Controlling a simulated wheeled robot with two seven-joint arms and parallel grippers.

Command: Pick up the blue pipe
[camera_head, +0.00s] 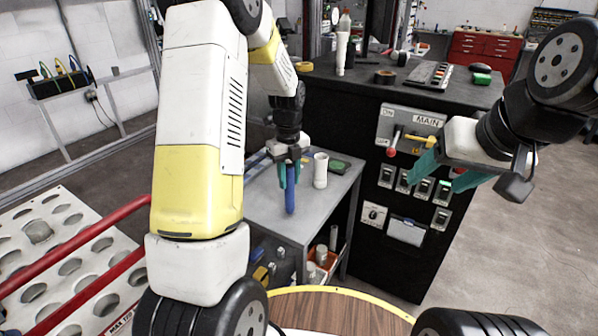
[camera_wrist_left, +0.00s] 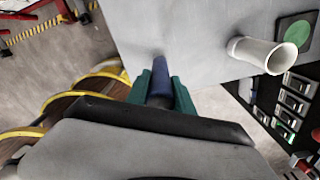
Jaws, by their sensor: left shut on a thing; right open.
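The blue pipe (camera_head: 290,200) is between the teal fingers of my left gripper (camera_head: 290,177), over the grey side table (camera_head: 262,215). It also shows in the left wrist view (camera_wrist_left: 158,68), where the gripper (camera_wrist_left: 160,88) is shut on it. The pipe points down in the head view, and I cannot tell whether its lower end touches the tabletop. My right gripper (camera_head: 448,175) is open and empty, in front of the black control cabinet (camera_head: 350,235).
A white pipe (camera_head: 320,170) stands on the side table just right of my left gripper, by a dark green item (camera_head: 342,164). Another white tube (camera_head: 341,53) stands on the cabinet top. A red railing (camera_head: 80,250) runs at left.

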